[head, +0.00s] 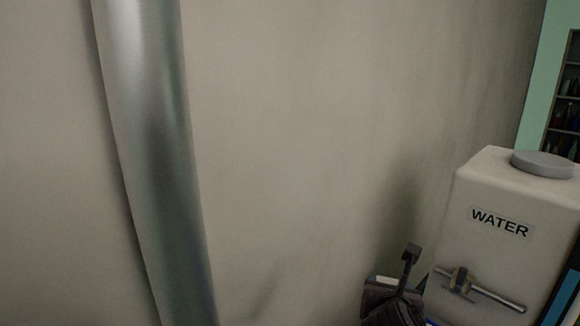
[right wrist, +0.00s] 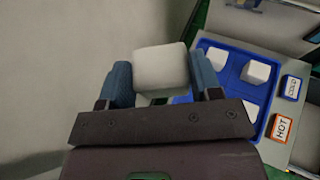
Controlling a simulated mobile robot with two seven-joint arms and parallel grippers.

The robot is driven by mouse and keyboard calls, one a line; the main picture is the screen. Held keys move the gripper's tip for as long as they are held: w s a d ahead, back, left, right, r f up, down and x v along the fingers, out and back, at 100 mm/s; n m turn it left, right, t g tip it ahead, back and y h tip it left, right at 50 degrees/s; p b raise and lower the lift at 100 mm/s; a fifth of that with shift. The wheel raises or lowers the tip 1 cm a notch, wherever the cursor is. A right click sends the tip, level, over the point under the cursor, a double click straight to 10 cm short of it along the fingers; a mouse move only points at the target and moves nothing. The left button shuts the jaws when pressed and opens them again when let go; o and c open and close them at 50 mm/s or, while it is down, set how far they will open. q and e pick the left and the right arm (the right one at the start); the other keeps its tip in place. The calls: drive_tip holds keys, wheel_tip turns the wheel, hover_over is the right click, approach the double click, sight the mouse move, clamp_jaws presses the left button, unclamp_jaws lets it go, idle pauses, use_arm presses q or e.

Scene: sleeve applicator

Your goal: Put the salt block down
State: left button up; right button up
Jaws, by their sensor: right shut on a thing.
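My right gripper (right wrist: 163,82) is shut on a white salt block (right wrist: 160,66), which sits between its two blue finger pads in the right wrist view. To the right of the held block is a blue tray (right wrist: 224,66) with several similar white blocks in it. My left gripper is not in view.
A white tank labelled WATER (head: 487,195) with a grey lid and a metal tap stands at the right of the head view. A grey pole (head: 155,150) runs down the left. HOT (right wrist: 281,127) and COLD (right wrist: 291,88) labels sit right of the tray.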

drive_tip(key=s+d+f+n+t+y, duration=0.1)
drive_tip(key=s+f+n+y, duration=0.2)
drive_tip(key=s+f+y, duration=0.1)
drive_tip(key=shift+s+d+f+n+y, duration=0.3)
drive_tip(key=shift+s+d+f+n, duration=0.1)
drive_tip(key=shift+s, duration=0.45)
